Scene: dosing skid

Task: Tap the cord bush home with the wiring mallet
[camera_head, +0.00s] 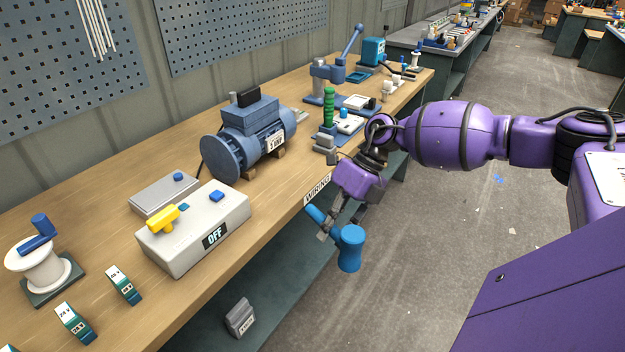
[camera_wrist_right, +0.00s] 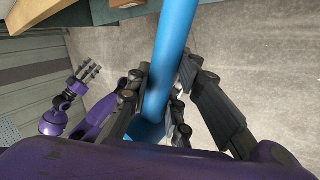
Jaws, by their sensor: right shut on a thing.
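My right gripper (camera_head: 336,222) is out over the bench's front edge, shut on the blue wiring mallet. The mallet (camera_head: 350,248) hangs in front of the bench with its thick head lowest and its handle up to the left. In the right wrist view the blue handle (camera_wrist_right: 176,30) runs between the dark fingers. A purple arm with a dark gripper (camera_wrist_right: 88,72), likely my left one, shows small there; its finger opening is unclear. The head view does not show it. I cannot pick out the cord bush for certain.
A grey box marked OFF (camera_head: 190,240) with a yellow handle sits on the wooden bench (camera_head: 120,318). Behind it stand a blue motor (camera_head: 250,135) and a flat grey box (camera_head: 163,194). A cable reel (camera_head: 40,268) is at left.

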